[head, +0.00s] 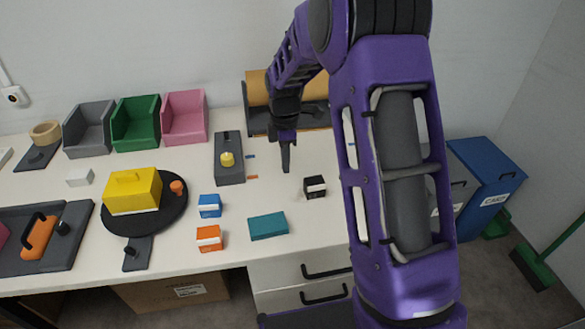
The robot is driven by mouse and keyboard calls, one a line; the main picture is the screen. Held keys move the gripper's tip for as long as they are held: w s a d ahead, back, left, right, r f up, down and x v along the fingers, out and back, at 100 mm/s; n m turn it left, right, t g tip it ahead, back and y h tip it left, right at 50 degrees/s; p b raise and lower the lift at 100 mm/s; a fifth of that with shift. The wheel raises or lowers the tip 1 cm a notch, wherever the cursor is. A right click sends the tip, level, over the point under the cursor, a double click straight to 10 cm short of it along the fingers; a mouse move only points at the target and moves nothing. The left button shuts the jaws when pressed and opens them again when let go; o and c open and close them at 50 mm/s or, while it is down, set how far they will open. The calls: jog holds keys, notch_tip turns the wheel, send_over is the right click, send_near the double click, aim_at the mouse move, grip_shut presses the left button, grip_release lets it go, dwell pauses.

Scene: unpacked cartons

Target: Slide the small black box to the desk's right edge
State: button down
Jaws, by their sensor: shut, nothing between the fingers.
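The small black box (316,186) sits on the white desk (275,207), toward its right side. It has a dark body with a white band or side, and stands apart from other boxes. My gripper (286,168) is shut and empty, pointing down above the desk, up and to the left of the black box in the head view. It appears apart from the box. The desk's right edge is mostly hidden behind my purple arm.
A teal box (268,226), a blue box (209,206) and an orange box (208,238) stand left of the black box. A yellow box (133,192) rests on a black round board. Blue and grey bins stand on the floor at right.

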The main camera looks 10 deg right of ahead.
notch_tip(320, 180, down, 9)
jog(key=shift+b, duration=0.35)
jog(key=d, duration=0.2)
jog(key=shift+d+r, duration=0.2)
jog(key=shift+d, duration=0.85)
jog(key=shift+d, duration=0.1)
jog(key=d, duration=1.6)
jog(key=shift+w+d+p, duration=0.2)
jog(key=shift+w+p, duration=0.05)
jog(key=shift+p, duration=0.05)
jog(key=shift+a, duration=0.15)
